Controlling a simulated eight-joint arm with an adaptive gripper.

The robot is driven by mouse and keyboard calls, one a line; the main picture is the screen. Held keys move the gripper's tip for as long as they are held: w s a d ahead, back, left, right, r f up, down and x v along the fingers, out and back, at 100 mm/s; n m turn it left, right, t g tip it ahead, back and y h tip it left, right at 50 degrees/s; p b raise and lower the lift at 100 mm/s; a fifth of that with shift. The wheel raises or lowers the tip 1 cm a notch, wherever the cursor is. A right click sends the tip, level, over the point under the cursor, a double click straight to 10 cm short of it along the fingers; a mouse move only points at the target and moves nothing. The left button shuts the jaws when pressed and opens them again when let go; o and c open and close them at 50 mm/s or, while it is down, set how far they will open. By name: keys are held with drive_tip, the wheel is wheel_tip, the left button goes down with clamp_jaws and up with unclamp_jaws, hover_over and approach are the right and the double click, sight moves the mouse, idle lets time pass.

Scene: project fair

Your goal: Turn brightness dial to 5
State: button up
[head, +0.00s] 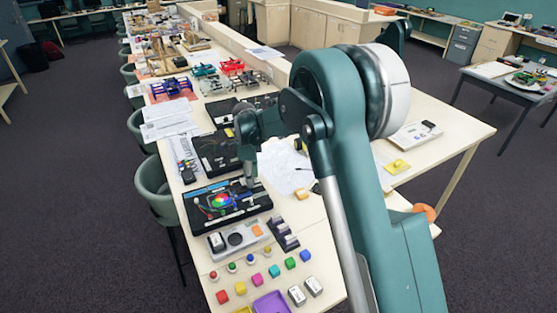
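A black panel (199,218) with a coloured wheel (221,201) lies on the long table. Small controls sit around the wheel, but their labels and numbers are too small to read. I cannot pick out the brightness dial or its setting for sure. My gripper (249,184) points down over the right part of this panel, to the right of the coloured wheel. Its fingertips are small and dark here, and I cannot tell whether they are open or shut, or whether they touch the panel.
A grey device (239,237) with a dark round part lies in front of the panel. Small coloured cubes (274,271), a purple tray (271,303) and a dark rack (282,233) are nearby. Another black panel (216,152) lies behind. Green chairs (154,180) line the left edge.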

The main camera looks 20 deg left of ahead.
drive_tip(key=shift+n, duration=0.3)
drive_tip(key=shift+r+n+p, duration=0.1)
drive_tip(key=shift+n+p, duration=1.05)
drive_tip(key=shift+n, duration=0.25)
drive_tip(key=n+p, duration=0.3)
drive_tip(key=n, duration=0.1)
wheel_tip(320, 180, up, 8)
drive_tip(key=shift+f+b, duration=0.1)
drive_tip(key=shift+b, duration=0.35)
drive_tip(key=s+d+r+n+t+b, duration=0.1)
drive_tip(key=d+r, duration=0.5)
drive_tip(key=d, duration=0.4)
drive_tip(key=s+d+r+n+y+b, duration=0.1)
drive_tip(key=d+r, duration=0.6)
drive_tip(key=d, duration=0.4)
drive_tip(key=shift+s+r+t+b, duration=0.25)
drive_tip(key=shift+s+t+b, duration=0.05)
drive_tip(key=shift+t+b, duration=0.1)
